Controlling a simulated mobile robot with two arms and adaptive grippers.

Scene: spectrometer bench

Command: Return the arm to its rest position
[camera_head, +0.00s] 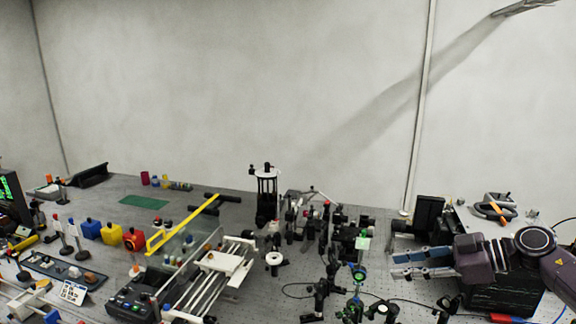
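My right gripper (394,266) is at the right of the head view, over the right part of the bench. Its purple and grey arm comes in from the right edge. The two blue-grey fingers point left and lie apart, with a gap between them and nothing seen in it. The fingertips are just right of the cluster of optical mounts (345,232); from this one view I cannot tell how far above the bench they are. My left gripper is not in view.
A black box (500,298) is below my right arm. An orange-handled tool (494,210) lies on a grey surface behind it. A white rail stage (222,262), a yellow bar (182,224) and coloured blocks (110,233) are further left. The bench's back middle is fairly clear.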

